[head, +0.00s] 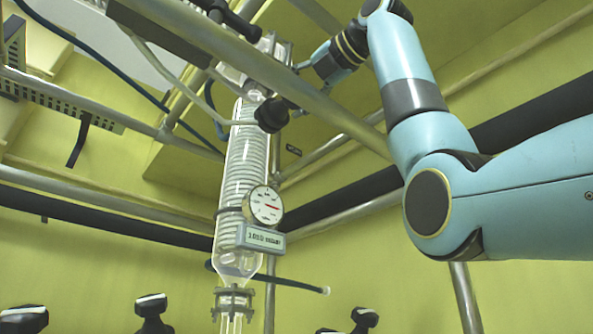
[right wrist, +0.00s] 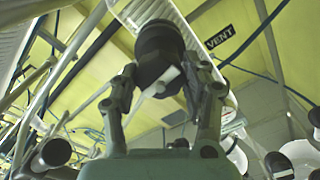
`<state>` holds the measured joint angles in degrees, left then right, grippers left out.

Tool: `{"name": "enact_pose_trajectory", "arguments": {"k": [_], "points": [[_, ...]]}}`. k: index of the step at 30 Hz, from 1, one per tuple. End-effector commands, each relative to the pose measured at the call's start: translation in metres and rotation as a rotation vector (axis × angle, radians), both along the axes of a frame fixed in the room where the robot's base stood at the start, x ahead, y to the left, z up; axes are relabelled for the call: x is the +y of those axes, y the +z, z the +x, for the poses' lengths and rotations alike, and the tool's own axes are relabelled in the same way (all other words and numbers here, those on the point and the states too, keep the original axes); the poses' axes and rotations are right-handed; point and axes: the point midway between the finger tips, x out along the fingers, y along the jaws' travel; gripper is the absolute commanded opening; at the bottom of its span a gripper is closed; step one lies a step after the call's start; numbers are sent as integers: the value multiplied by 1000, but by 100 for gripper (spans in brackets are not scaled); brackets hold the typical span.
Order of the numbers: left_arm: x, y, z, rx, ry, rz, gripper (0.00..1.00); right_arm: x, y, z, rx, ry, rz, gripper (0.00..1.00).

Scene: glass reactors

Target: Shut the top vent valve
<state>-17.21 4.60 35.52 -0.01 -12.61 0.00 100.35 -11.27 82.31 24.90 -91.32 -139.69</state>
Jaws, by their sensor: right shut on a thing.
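The black vent valve knob (right wrist: 160,48) fills the top middle of the right wrist view, beside a dark label (right wrist: 222,36) reading VENT. My right gripper (right wrist: 166,80) has one finger on each side of the knob and is shut on it. A pale bar (right wrist: 160,84) shows between the fingers. In the head view my right gripper (head: 296,62) is high up by the top of the glass column (head: 247,160), partly hidden behind a metal rail. How far the valve is turned cannot be told. My left gripper is not in view.
A slanting metal rail (head: 330,115) crosses in front of the column top. A black round fitting (head: 272,114) sits just below the rail. A dial gauge (head: 265,205) and a small label plate (head: 261,239) are on the column. A dark hose (head: 120,75) runs at upper left.

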Motion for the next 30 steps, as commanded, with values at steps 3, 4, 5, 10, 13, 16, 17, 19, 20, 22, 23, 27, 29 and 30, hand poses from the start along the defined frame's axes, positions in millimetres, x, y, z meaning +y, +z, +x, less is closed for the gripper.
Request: {"name": "enact_pose_trajectory", "arguments": {"k": [3, 4, 5, 10, 13, 16, 17, 19, 20, 22, 23, 27, 29, 30], "points": [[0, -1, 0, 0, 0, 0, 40, -1, 0, 0, 16, -2, 26, 14], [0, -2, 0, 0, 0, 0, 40, -1, 1, 0, 19, -2, 31, 14], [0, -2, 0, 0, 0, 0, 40, -1, 1, 0, 22, -2, 35, 14], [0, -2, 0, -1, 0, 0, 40, -1, 1, 0, 30, -2, 45, 14], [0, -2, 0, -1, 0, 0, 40, -1, 1, 0, 30, -2, 45, 14], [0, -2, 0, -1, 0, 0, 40, -1, 1, 0, 30, -2, 45, 14], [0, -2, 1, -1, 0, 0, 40, -1, 1, 0, 30, -2, 45, 14], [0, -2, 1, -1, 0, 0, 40, -1, 1, 0, 29, -2, 44, 48], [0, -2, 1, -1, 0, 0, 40, -1, 1, 0, 29, -2, 44, 51], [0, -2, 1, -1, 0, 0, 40, 0, 1, 0, 30, -1, 44, 61], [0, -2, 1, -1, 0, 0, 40, 0, 1, 0, 30, -1, 44, 64], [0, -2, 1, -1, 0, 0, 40, 0, 1, 0, 31, -1, 43, 71], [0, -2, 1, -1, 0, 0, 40, 0, 1, 0, 31, -1, 43, 71], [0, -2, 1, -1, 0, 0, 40, 0, 0, 0, 31, -1, 43, 71]]}}
